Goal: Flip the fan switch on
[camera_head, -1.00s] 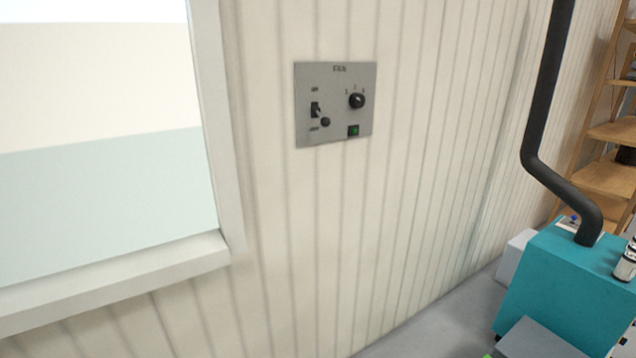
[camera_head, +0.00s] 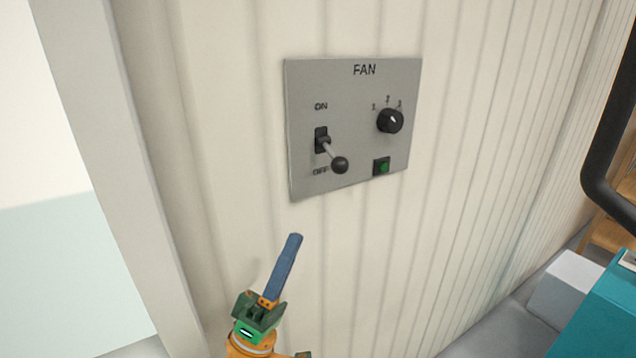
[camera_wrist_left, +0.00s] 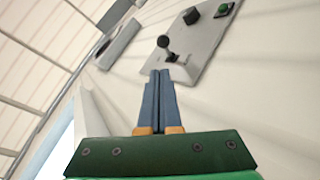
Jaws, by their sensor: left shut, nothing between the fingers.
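The grey fan panel (camera_head: 350,95) is on the white slatted wall, marked FAN, ON at the top and OFF below. Its fan switch (camera_head: 339,164) is a lever with a black ball tip, tilted down toward OFF. My left gripper (camera_head: 294,238) is below and left of the panel, its blue fingers shut and empty, pointing up. In the left wrist view the closed fingers (camera_wrist_left: 160,74) point toward the switch's ball (camera_wrist_left: 163,42) and the panel (camera_wrist_left: 205,45). I cannot tell the depth gap there; in the head view they are apart. My right gripper is not in view.
The panel also has a black rotary knob (camera_head: 390,121) marked 1 to 3 and a green button (camera_head: 383,167). A window frame (camera_head: 100,150) is at the left. A teal machine (camera_head: 605,315) and a black pipe (camera_head: 605,140) stand at the right.

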